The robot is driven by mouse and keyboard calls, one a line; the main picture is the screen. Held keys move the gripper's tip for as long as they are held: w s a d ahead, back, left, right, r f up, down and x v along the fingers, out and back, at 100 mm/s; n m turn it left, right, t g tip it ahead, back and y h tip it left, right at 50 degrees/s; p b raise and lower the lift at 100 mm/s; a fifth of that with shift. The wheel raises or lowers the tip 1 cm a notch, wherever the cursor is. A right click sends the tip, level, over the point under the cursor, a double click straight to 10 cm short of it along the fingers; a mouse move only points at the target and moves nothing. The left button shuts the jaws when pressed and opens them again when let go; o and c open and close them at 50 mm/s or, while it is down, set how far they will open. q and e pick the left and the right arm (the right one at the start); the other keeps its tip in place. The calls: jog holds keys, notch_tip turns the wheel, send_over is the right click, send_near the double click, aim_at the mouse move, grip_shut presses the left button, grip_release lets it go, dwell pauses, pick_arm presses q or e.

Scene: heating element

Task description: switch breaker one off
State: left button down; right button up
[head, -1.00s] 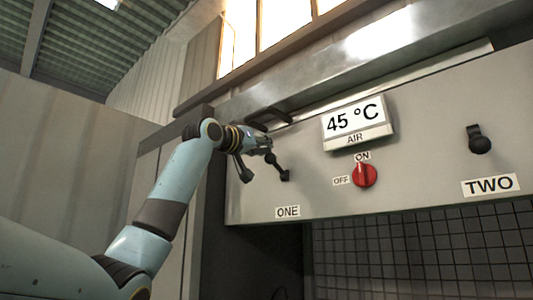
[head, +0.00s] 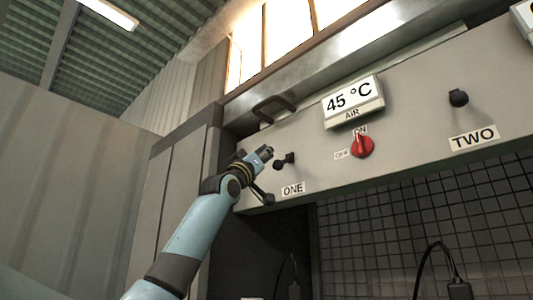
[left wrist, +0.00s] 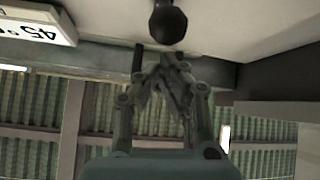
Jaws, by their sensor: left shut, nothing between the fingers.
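Breaker one's black switch (head: 285,161) sticks out of the grey panel above the ONE label (head: 293,189). My left gripper (head: 265,153) is shut and empty, close to the left of this switch in the head view. Whether they touch cannot be told there. In the left wrist view, a round black knob (left wrist: 168,22) lies just beyond the closed fingers (left wrist: 162,75), with a small apparent gap. The switch's exact position is hard to read. My right gripper is not in view.
A display reading 45 °C (head: 352,98) and a red ON/OFF knob (head: 362,146) are right of the switch. Breaker two's switch (head: 458,98) is farther right. A dark handle (head: 273,108) sits above. Below the panel is a dark recess with a grid wall (head: 400,220).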

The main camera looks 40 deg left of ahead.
pick_arm(q)
jog(key=shift+w+f, duration=0.2)
jog(key=shift+f, duration=0.7)
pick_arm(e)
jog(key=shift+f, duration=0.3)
pick_arm(q)
jog(key=shift+f, duration=0.2)
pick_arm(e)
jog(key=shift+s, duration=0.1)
